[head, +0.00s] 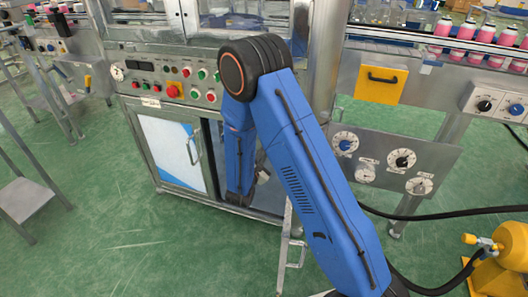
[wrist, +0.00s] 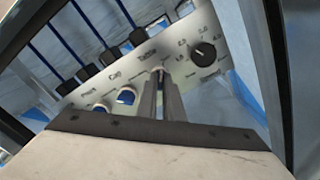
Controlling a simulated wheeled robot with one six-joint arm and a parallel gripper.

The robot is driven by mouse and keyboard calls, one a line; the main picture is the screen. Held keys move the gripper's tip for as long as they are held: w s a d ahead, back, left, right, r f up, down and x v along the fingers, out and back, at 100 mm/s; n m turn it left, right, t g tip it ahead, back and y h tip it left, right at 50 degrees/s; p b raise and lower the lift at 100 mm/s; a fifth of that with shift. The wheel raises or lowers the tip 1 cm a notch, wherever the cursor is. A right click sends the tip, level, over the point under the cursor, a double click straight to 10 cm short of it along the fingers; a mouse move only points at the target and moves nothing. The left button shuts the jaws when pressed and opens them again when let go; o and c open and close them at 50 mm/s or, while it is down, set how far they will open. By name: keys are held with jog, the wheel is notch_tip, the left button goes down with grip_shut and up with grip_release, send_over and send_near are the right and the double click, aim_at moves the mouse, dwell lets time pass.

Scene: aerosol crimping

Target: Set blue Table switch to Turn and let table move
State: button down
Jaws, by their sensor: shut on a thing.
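In the wrist view my gripper (wrist: 160,82) reaches a tilted light panel (wrist: 178,66) inside a cabinet. Its two long grey fingers are close together, shut on a small switch at the panel's face. The fingers hide most of this switch, so its colour and setting cannot be told. The small label above it looks like "Table", but is blurred. Two blue switches with white faces, one (wrist: 126,97) and another (wrist: 100,108), sit to the left of the fingers. In the head view my blue arm hides the gripper and the panel.
A black knob (wrist: 203,53) with a scale sits right of the fingers. Several black fittings with blue hoses line the panel's upper-left edge. In the head view, the machine's button panel (head: 170,82) is above the cabinet door (head: 172,150). A dial plate (head: 385,163) stands to the right.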

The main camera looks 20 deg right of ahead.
jog(key=shift+m, duration=0.7)
jog(key=c, duration=1.9)
grip_release()
jog(key=v, duration=1.7)
jog(key=shift+s, duration=0.25)
jog(key=shift+a, duration=0.25)
